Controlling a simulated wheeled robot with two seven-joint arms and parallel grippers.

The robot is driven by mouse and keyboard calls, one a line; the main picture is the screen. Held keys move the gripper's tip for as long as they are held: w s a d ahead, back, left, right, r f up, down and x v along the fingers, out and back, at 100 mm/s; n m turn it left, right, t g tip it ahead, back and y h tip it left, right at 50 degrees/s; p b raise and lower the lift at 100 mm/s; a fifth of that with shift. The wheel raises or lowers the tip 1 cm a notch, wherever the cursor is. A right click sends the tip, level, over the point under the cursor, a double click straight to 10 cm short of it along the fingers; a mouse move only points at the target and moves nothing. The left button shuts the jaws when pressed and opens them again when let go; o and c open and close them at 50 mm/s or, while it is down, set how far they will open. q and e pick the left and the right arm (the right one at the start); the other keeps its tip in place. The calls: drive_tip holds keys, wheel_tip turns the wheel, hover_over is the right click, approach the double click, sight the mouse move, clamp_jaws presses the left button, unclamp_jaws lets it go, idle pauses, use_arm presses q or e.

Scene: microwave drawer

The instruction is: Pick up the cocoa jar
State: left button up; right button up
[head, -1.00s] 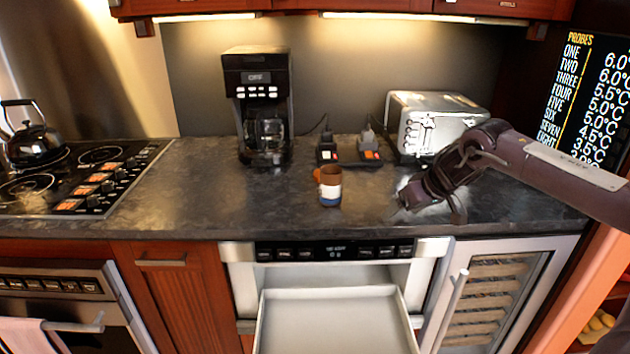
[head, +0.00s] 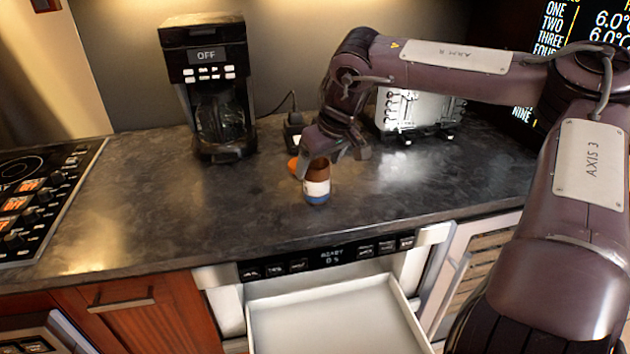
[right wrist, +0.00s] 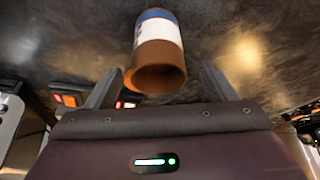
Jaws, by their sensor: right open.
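The cocoa jar (head: 317,190) is brown with a white and blue label and stands upright on the dark counter in the head view. In the right wrist view the jar (right wrist: 158,45) shows its brown open-looking end towards me. My right gripper (head: 328,158) is open at the jar's upper part, with one finger on each side in the wrist view. Gaps show between the fingers and the jar. The gripper hides part of the jar's top in the head view. My left gripper is not in view.
An orange piece (head: 293,166) is just behind and left of the jar. A coffee maker (head: 212,90) stands at the back left, a silver toaster (head: 420,112) at the back right. The drawer (head: 335,318) below is open. The counter left of the jar is clear.

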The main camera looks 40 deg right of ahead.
drive_tip(key=x, duration=0.2)
drive_tip(key=shift+w+d+f+p, duration=0.1)
drive_tip(key=shift+w+f+p, duration=0.15)
drive_tip(key=shift+p, duration=0.1)
drive_tip(key=shift+x, duration=1.1)
drive_tip(key=shift+r, duration=0.1)
drive_tip(key=c, duration=1.1)
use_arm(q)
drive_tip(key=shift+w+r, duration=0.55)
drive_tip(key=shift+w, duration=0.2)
use_arm(e)
drive_tip(key=shift+c, duration=0.4)
drive_tip(key=shift+r, duration=0.15)
